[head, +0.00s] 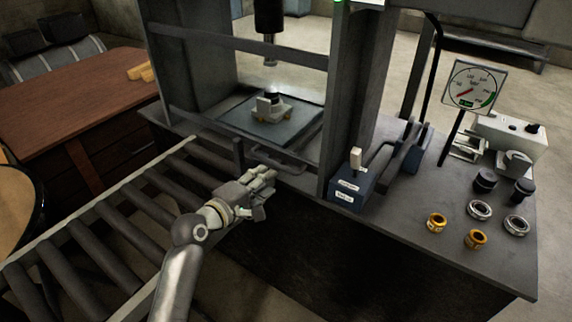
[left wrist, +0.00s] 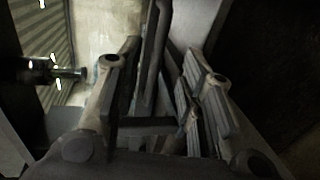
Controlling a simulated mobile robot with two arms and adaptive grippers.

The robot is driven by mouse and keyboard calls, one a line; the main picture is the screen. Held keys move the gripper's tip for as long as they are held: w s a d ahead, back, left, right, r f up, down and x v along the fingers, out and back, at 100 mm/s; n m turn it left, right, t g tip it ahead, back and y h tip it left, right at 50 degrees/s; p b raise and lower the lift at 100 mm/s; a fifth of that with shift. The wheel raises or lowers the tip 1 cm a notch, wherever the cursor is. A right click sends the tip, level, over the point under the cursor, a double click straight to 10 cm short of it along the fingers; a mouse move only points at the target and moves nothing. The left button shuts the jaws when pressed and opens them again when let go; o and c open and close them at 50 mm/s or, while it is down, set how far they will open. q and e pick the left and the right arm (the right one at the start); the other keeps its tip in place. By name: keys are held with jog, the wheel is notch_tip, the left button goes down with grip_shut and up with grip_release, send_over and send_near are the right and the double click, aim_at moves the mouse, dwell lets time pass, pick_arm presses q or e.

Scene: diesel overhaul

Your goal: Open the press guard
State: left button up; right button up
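The press guard (head: 236,45) is a dark frame across the front of the press, with an upper crossbar and a lower rail. It appears lowered across the opening. A dark bar handle (head: 283,163) sticks out low on its front. My left gripper (head: 268,184) is just in front of and below this handle, over the end of the roller conveyor. In the left wrist view its two fingers (left wrist: 160,85) are spread apart, with dark bars seen between and beyond them. I cannot tell whether they touch the handle. My right gripper is in neither view.
A pale part (head: 268,107) sits on the press plate under the ram (head: 269,30). A blue lever box (head: 350,187), a gauge (head: 473,86) and several rings and knobs stand on the bench to the right. The roller conveyor (head: 125,205) lies at left, empty.

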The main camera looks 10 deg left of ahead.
aim_at(282, 169)
pick_arm(q)
jog(key=x, duration=0.9)
jog(key=shift+w, duration=0.25)
grip_shut()
